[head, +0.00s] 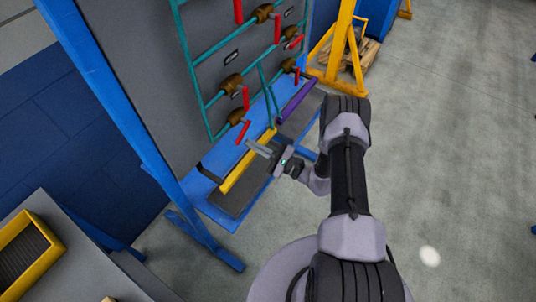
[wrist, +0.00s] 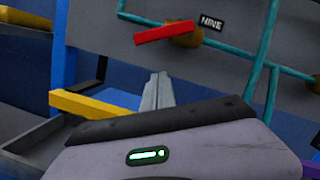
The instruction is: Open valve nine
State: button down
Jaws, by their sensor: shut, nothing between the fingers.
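Valve nine shows in the wrist view, with a brass-brown body (wrist: 184,36) on a teal pipe and a red lever handle (wrist: 160,32) extending left. A dark NINE label (wrist: 212,22) is right of the body. My gripper (wrist: 158,82) is shut and empty, its fingertips below the red handle and apart from it in the picture. In the head view my gripper (head: 251,145) is in front of the panel's lower part, near the lowest red handle (head: 243,131). The labels there are too small to read.
The grey panel (head: 150,70) carries teal pipes and several other red-handled valves. Below it is a blue-edged shelf (head: 215,207) with a yellow bar (head: 240,168) and a purple bar (head: 298,100). A yellow bin (head: 50,238) stands lower left. Open floor lies right.

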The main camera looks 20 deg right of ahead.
aim_at(240, 140)
jog(key=shift+s+a+r, duration=0.2)
jog(key=shift+a+r, duration=0.05)
jog(key=shift+r, duration=0.35)
jog(key=shift+s+a+r, duration=0.2)
jog(key=shift+s+r, duration=0.05)
jog(key=shift+r, duration=0.3)
jog(key=shift+s+a+r, duration=0.2)
jog(key=shift+a+r, duration=0.05)
jog(key=shift+r, duration=0.35)
jog(key=shift+s+a+r+m+t, duration=0.1)
jog(key=shift+a+r+m+t, duration=0.05)
jog(key=shift+m, duration=0.35)
jog(key=shift+s+a+r+m+t, duration=0.1)
jog(key=shift+a+m+t, duration=0.05)
jog(key=shift+m, duration=0.35)
jog(key=shift+r, duration=0.1)
jog(key=shift+s+a+r+p, duration=0.4)
jog(key=shift+a+r, duration=0.15)
jog(key=shift+r, duration=0.2)
